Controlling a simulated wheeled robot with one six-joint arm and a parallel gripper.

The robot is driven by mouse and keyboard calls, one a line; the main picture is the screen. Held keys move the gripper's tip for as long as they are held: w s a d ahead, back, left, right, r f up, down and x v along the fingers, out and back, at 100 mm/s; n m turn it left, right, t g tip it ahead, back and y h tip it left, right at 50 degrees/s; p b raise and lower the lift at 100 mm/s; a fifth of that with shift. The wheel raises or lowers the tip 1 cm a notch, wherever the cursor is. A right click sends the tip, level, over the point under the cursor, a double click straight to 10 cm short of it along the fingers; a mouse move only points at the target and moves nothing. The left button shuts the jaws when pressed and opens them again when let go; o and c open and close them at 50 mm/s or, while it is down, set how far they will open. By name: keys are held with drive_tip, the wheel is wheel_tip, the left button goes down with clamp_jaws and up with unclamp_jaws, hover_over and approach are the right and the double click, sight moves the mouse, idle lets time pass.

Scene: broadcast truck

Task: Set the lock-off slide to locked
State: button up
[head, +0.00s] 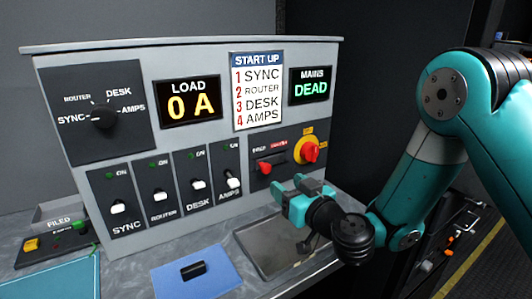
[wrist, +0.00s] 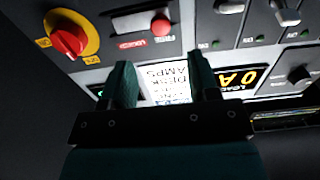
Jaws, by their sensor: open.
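The lock-off slide (head: 266,167) is a small red knob at the left part of its slot on the lower right panel. Its red label sits toward the slot's right end; a smaller pale label is above the knob. In the upside-down wrist view the red knob (wrist: 161,24) shows above the fingers, with the red label (wrist: 131,44) to its left. My gripper (head: 288,190) is open and empty, in front of and below the slide. In the wrist view its two fingers (wrist: 162,78) are apart, not touching the knob.
A red rotary handle on yellow (head: 308,152) sits right of the slide. Below are a grey tray (head: 262,260) and a blue mat (head: 215,275) with a dark object. The mains display (head: 310,87) reads DEAD.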

sight(268, 170)
drive_tip(key=p+x, duration=0.2)
drive_tip(key=p, duration=0.1)
drive_tip(key=p+x, duration=0.2)
drive_tip(key=p, duration=0.1)
drive_tip(key=p+x, duration=0.2)
drive_tip(key=p, duration=0.1)
drive_tip(key=shift+w+a+r, duration=0.1)
drive_tip(key=shift+a+r, duration=0.1)
drive_tip(key=shift+r, duration=0.15)
drive_tip(key=shift+p+x, duration=0.85)
drive_tip(key=shift+p, duration=0.3)
drive_tip(key=shift+w+a+f+p, duration=0.4)
drive_tip(key=shift+w+p, duration=0.3)
clamp_jaws()
drive_tip(key=shift+f, duration=0.1)
